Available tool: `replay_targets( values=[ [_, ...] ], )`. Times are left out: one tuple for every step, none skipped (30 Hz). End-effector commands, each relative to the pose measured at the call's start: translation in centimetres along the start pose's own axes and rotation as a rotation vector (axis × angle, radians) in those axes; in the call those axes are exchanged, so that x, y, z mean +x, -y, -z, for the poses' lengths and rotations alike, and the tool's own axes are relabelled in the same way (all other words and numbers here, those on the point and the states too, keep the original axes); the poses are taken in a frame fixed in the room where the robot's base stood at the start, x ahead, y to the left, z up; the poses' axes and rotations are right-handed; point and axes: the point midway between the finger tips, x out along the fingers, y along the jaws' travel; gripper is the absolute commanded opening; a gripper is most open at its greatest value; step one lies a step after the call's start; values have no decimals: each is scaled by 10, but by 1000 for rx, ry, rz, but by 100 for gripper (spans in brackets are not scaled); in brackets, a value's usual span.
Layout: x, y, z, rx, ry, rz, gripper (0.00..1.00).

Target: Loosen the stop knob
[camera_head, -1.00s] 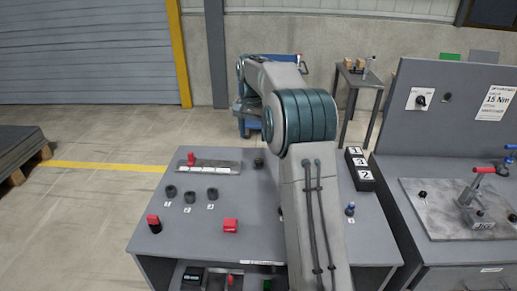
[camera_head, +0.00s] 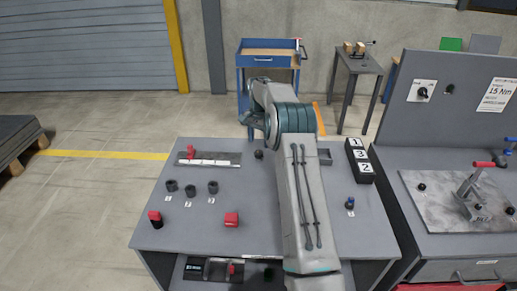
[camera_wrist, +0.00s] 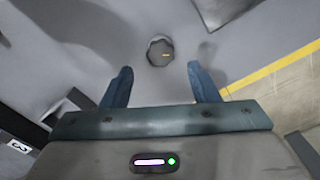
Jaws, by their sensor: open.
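A small dark, faceted knob (camera_wrist: 160,51) with a short yellow mark stands on the grey table top in the wrist view. A small dark knob (camera_head: 258,154) at the table's back, beside my arm, looks like the same one; I cannot be sure that it is the stop knob. My gripper (camera_wrist: 160,68) is open and empty. Its two blue fingers point towards the knob, with their tips on either side of it in the picture, slightly short of it. No contact shows, and the height gap is unclear. In the head view my arm hides the gripper.
The table (camera_head: 205,235) carries a steel plate with a red handle (camera_head: 208,158), several dark knobs, red blocks and a black number block (camera_head: 360,160). A bench with a toggle clamp (camera_head: 475,185) stands right. A blue cart (camera_head: 268,53) stands behind.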

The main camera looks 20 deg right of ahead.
Motion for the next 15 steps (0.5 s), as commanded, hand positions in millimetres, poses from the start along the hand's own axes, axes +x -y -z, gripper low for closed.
replay_targets(
  values=[
    [9, 0, -1, -1, 4, -2, 55],
    [14, 0, -1, -1, 3, -1, 55],
    [22, 0, -1, -2, 4, -1, 55],
    [27, 0, -2, -2, 4, -1, 55],
    [31, 0, -2, -2, 4, -1, 55],
    [37, 1, -1, -3, 2, -1, 55],
    [40, 1, -1, -3, 2, -1, 55],
    [44, 1, -1, -3, 2, -2, 55],
    [47, 1, -1, -3, 1, -1, 55],
    [50, 1, -1, -3, 0, 0, 55],
    [51, 1, -1, -3, 0, 0, 55],
    [53, 2, -1, -3, 0, 0, 55],
    [54, 2, -1, -3, 0, 1, 55],
    [55, 2, -1, -3, 0, 1, 55],
    [56, 2, -2, -3, 0, 1, 55]
  ],
)
